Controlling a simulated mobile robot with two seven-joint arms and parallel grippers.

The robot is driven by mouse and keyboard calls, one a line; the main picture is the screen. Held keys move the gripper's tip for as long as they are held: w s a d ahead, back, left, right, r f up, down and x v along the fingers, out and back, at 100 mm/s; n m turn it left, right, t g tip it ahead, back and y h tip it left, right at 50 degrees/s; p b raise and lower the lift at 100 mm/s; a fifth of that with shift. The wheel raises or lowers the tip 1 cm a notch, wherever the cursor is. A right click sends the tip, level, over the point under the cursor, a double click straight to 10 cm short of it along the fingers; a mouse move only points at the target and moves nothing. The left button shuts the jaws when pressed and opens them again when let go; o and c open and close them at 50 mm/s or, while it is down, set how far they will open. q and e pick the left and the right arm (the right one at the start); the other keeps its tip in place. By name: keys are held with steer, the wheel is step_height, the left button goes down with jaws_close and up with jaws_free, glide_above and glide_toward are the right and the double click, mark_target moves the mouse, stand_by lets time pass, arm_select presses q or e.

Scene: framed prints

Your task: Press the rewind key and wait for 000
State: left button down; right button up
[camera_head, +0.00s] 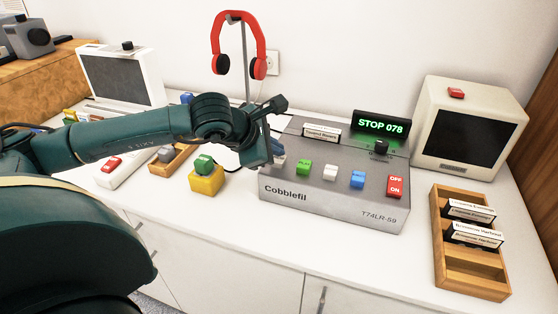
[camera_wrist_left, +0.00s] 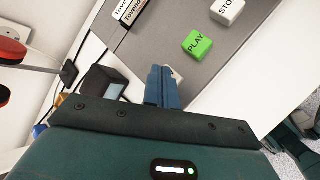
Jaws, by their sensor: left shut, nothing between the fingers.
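The grey tape machine (camera_head: 330,207) marked Cobblefil stands on the white counter. Its display (camera_head: 381,125) reads STOP 078 in green. Along its front are a green key (camera_head: 304,167), a white key (camera_head: 330,173), a blue key (camera_head: 357,179) and a red OFF/ON switch (camera_head: 395,187). In the left wrist view the green key (camera_wrist_left: 197,43) reads PLAY and the white key (camera_wrist_left: 227,10) reads STOP. My left gripper (camera_head: 276,154) is shut and empty at the machine's left end, beside the green key. My right gripper is out of view.
A cream monitor (camera_head: 495,112) and a wooden rack of labelled cassettes (camera_head: 440,237) stand to the right. Red headphones (camera_head: 239,32) hang on a stand behind my gripper. A yellow block with a green button (camera_head: 206,181) sits left of the machine. The counter's front is clear.

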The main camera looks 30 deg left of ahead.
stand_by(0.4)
arm_select(q)
steer(key=shift+f+b, duration=0.45)
steer(key=shift+b, duration=0.05)
stand_by(0.3)
steer(key=shift+f+b, duration=0.4)
steer(key=shift+b, duration=0.1)
stand_by(0.6)
steer(key=shift+r, duration=0.1)
steer(key=shift+r+p, duration=0.6)
steer(key=shift+r, duration=0.55)
steer(key=shift+r, duration=0.15)
